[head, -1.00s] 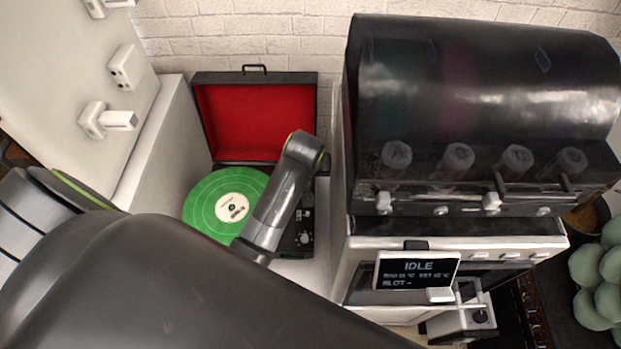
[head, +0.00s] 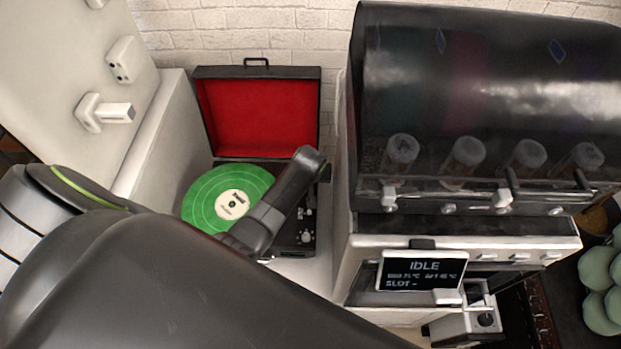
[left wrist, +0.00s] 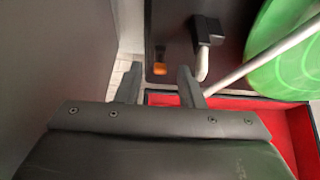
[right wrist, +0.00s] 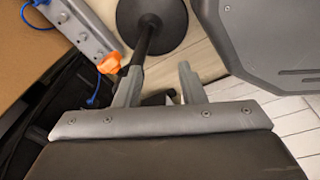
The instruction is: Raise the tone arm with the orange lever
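The orange lever (left wrist: 160,68) is a small tab on the dark turntable deck (left wrist: 172,30) in the left wrist view. It lies just ahead of my left gripper (left wrist: 159,80), whose two fingers are apart with nothing visible held. The pale tone arm (left wrist: 262,60) runs from near the right finger across toward the green record (left wrist: 285,50). In the head view the record (head: 212,196) lies on the open turntable case, and my left arm covers the lever and tone arm. My right gripper (right wrist: 158,75) is open and empty, away from the turntable.
The red-lined case lid (head: 262,118) stands open behind the record. A large machine with a dark hood (head: 480,90) and an IDLE display (head: 422,268) stands close on the right. A white panel (head: 70,60) is at left. A black stand base (right wrist: 160,20) is near my right gripper.

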